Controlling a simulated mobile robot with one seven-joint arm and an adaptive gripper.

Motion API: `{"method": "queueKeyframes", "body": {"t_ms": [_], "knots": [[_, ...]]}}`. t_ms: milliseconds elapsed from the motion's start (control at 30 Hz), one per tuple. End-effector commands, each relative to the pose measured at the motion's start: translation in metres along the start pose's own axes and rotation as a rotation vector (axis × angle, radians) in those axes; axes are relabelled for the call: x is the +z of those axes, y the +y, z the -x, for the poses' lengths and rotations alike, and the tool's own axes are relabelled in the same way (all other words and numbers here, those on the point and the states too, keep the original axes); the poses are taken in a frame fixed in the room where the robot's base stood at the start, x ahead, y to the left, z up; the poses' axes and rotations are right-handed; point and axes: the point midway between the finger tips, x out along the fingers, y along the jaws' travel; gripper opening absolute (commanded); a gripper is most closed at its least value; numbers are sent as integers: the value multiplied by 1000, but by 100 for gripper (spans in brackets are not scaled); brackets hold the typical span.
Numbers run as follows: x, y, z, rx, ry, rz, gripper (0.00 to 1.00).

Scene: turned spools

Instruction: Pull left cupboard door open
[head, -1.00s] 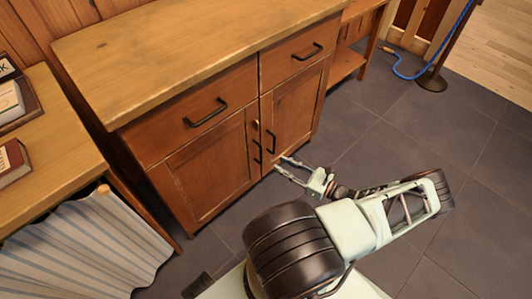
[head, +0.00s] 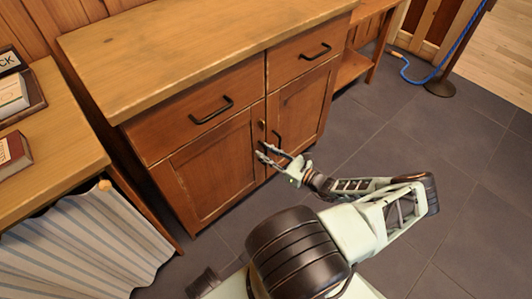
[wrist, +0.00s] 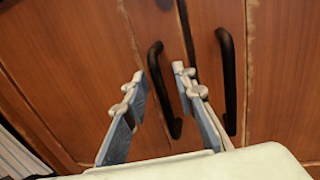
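The left cupboard door (head: 205,178) is a brown wooden panel, closed beside the right door (head: 300,105). Its black bar handle (wrist: 158,85) is upright and slightly tilted in the wrist view. My gripper (head: 262,152) is at the left door's handle in the head view and mostly hides it. In the wrist view, my open gripper (wrist: 158,78) has one finger on each side of that handle, with gaps showing. The right finger lies between the two handles. I cannot tell how deep the fingertips reach. The right door's handle (wrist: 228,80) is outside the fingers.
Two drawers with black handles (head: 212,110) sit above the doors, under a wooden top (head: 190,45). A side table with books (head: 12,150) and a striped curtain (head: 85,240) stands at the left.

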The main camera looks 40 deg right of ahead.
Motion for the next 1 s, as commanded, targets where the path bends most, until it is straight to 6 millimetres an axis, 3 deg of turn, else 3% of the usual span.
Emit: {"method": "queueKeyframes", "body": {"t_ms": [133, 367, 1000], "knots": [[0, 0, 0, 0, 0, 0, 25], [0, 0, 0, 0, -1, 0, 0], [1, 0, 7, 4, -1, 1, 0]]}}
